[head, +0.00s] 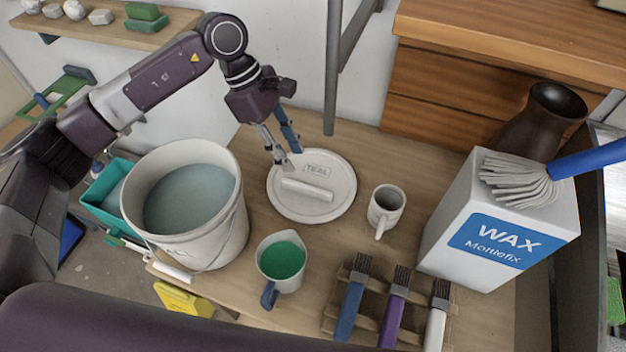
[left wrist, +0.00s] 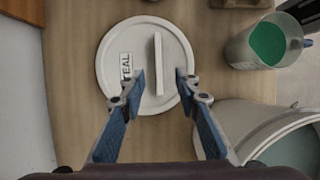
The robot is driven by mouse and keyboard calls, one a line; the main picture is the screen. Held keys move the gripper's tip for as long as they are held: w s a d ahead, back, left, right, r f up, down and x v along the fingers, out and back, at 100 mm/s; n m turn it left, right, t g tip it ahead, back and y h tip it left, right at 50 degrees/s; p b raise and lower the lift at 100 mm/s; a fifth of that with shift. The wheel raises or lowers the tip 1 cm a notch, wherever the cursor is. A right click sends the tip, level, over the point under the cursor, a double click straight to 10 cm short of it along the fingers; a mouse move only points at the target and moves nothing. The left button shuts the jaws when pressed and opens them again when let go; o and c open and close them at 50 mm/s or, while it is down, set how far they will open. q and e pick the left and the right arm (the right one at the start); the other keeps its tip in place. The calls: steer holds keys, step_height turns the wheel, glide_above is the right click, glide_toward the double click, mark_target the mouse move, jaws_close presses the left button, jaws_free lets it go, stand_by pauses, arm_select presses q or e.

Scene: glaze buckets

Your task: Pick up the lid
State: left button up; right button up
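The lid (head: 334,206) is a round white disc with a raised bar handle and a TEAL label, lying flat on the wooden table. It also shows in the left wrist view (left wrist: 117,66). My left gripper (head: 287,158) is over the lid's far left part in the head view. In the left wrist view my left gripper (left wrist: 161,80) is open, its blue-padded fingers apart on either side of the bar handle's near end. Whether the fingers touch the lid I cannot tell. My right gripper is not in view.
A white bucket (head: 237,232) of grey-blue glaze stands left of the lid. A jug (head: 266,284) of green glaze, a white mug (head: 386,208), a brush rack (head: 333,322) and a white WAX box (head: 447,212) stand around it. A metal post (head: 333,75) rises behind.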

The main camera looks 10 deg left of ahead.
mark_target(306, 186)
arm_select(q)
step_height(306, 186, down, 3)
steer(key=shift+r+b, duration=0.15)
steer(key=shift+b, duration=0.95)
steer(key=shift+f, duration=0.35)
steer(key=shift+p+x, duration=0.4)
steer(key=shift+x, duration=0.7)
steer(key=p+x, duration=0.2)
steer(key=x, duration=0.2)
steer(key=shift+d+f+p, duration=0.2)
steer(key=shift+p, duration=0.1)
steer(key=shift+d+f, duration=0.15)
steer(key=shift+f, duration=0.25)
jaws_close()
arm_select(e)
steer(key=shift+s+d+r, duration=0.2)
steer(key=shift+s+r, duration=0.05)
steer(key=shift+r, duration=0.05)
